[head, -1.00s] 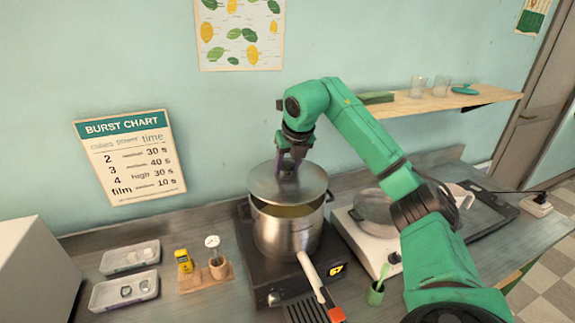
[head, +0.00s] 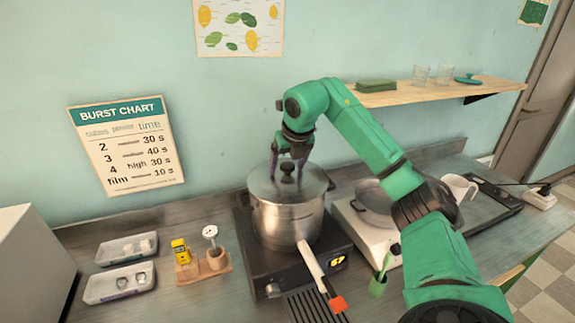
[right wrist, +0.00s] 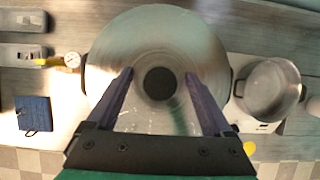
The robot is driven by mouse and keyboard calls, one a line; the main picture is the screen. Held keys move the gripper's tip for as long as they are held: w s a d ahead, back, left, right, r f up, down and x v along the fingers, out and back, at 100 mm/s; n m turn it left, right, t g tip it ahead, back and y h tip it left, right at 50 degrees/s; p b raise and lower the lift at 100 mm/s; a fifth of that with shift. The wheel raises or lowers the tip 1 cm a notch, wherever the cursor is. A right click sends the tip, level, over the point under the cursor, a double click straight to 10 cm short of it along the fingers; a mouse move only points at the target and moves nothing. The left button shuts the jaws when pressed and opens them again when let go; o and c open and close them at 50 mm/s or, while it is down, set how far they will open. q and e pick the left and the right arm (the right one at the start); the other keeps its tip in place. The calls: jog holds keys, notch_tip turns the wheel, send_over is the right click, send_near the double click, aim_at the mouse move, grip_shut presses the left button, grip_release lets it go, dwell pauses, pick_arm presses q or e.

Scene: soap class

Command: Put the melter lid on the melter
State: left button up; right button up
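The melter (head: 290,222) is a steel pot with a long pale handle, standing on a black hot plate. The steel melter lid (head: 262,184) lies on its rim and looks level, with a dark round knob; the lid also fills the middle of the right wrist view (right wrist: 120,55). My right gripper (head: 289,172) is just above the lid. Its two fingers stand apart on either side of the knob with gaps visible in the right wrist view (right wrist: 160,88), so it is open. The pot's inside is hidden by the lid. My left gripper is out of view.
A second pan (head: 372,203) sits on a white hot plate to the right, partly behind my right arm. Two white trays (head: 120,284) and a wooden thermometer stand (head: 214,272) are on the left.

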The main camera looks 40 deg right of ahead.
jog(key=shift+r, duration=0.1)
jog(key=p+v, duration=0.2)
jog(key=v, duration=1.2)
jog(key=shift+r, duration=0.15)
jog(key=shift+a, duration=0.1)
